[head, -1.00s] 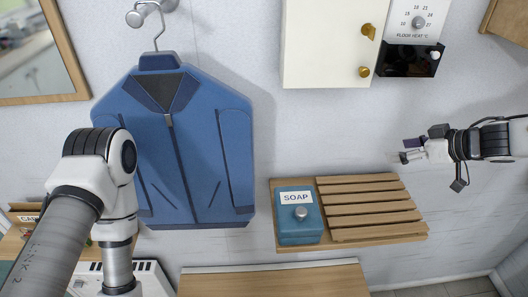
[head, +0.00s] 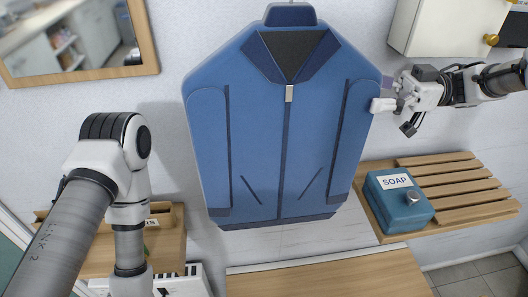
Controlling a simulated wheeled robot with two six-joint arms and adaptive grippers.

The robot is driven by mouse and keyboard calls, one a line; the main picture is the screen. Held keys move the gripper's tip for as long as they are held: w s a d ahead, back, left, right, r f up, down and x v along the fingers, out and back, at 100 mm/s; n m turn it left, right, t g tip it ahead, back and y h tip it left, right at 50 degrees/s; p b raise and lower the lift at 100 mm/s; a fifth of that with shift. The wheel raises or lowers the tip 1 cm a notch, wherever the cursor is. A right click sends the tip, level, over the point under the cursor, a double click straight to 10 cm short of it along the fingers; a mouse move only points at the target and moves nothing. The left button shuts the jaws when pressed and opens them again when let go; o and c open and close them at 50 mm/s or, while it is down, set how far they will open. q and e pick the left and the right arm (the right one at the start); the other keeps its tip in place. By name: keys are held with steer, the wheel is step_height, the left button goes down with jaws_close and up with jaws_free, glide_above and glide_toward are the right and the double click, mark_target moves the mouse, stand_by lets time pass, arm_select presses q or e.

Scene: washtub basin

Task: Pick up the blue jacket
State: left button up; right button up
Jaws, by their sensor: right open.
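The blue jacket (head: 255,130) hangs upright against the white wall in the middle of the head view. It has a dark collar and a zip down the front. The top of its hanger is out of the picture. My right gripper (head: 384,94) is open at the jacket's right shoulder edge, its fingers pointing left. I cannot tell whether a finger touches the cloth. My left arm comes in at the lower left, and its gripper is out of view.
A blue soap box (head: 398,200) stands on a slatted wooden shelf (head: 468,207) below my right gripper. A white cabinet (head: 437,27) is at the upper right. A mirror (head: 75,38) hangs at the upper left. A wooden top (head: 330,280) lies below the jacket.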

mark_target(345, 92)
steer(key=a+p, duration=0.2)
steer(key=shift+s+r+p, duration=0.3)
steer(key=shift+s+r, duration=0.05)
steer(key=a, duration=0.3)
steer(key=shift+a+f, duration=0.15)
steer(key=shift+f, duration=0.1)
steer(key=shift+a+f, duration=0.1)
steer(key=shift+a, duration=0.2)
steer(key=shift+s+d, duration=0.15)
steer(key=shift+d, duration=0.25)
steer(key=c, duration=0.3)
steer(key=shift+d, duration=0.25)
steer(key=c, duration=0.7)
jaws_close()
steer(key=shift+a, duration=0.3)
arm_select(q)
steer(key=r, duration=0.1)
steer(key=d+r, duration=0.1)
steer(key=r, duration=0.1)
steer(key=shift+s+r, duration=0.1)
steer(key=shift+r, duration=0.2)
steer(key=shift+f, duration=0.1)
arm_select(e)
steer(key=shift+d, duration=0.1)
